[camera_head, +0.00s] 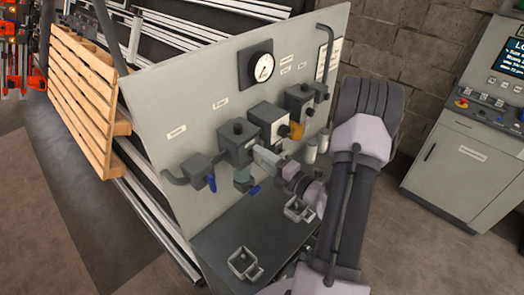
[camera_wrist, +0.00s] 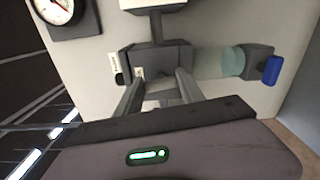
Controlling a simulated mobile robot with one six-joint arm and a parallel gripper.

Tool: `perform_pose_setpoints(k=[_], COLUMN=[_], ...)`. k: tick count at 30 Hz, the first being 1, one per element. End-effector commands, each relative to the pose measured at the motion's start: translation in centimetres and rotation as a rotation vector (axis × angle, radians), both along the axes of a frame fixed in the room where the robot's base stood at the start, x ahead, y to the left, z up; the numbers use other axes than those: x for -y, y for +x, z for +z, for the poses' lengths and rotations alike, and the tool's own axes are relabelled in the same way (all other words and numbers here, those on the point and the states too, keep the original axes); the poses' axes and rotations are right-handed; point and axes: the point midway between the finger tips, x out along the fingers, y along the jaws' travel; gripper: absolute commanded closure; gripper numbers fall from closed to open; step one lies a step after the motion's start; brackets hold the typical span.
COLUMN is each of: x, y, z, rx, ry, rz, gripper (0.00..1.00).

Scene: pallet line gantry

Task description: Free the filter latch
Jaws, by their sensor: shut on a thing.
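The filter unit has a dark grey body (camera_head: 238,138) on the sloping grey panel, a teal bowl (camera_head: 243,175) below it and a blue piece (camera_head: 254,191) at the bottom. In the wrist view the picture is turned: the body (camera_wrist: 160,54) is ahead, with the bowl (camera_wrist: 221,62) and blue piece (camera_wrist: 271,70) to the right. My gripper (camera_head: 256,154) is at the front of the filter body. In the wrist view my gripper (camera_wrist: 161,91) is shut on a small grey part between its fingers, at the place of the latch; the fingers mostly hide it.
A gauge (camera_head: 264,67), a white-fronted unit (camera_head: 268,121) and a blue-handled valve (camera_head: 212,183) share the panel. Small open holders (camera_head: 243,262) sit on the dark shelf below. A console (camera_head: 465,160) stands right; wooden pallets (camera_head: 82,75) stand left.

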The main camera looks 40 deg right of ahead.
Motion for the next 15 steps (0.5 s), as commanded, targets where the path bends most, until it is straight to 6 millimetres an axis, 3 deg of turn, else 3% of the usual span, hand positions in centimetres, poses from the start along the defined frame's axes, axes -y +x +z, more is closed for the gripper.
perform_pose_setpoints(k=[15], x=[0.01], y=[0.00], z=[-0.08], rx=[-0.011], ry=[0.146], rz=[0.000], gripper=[0.95])
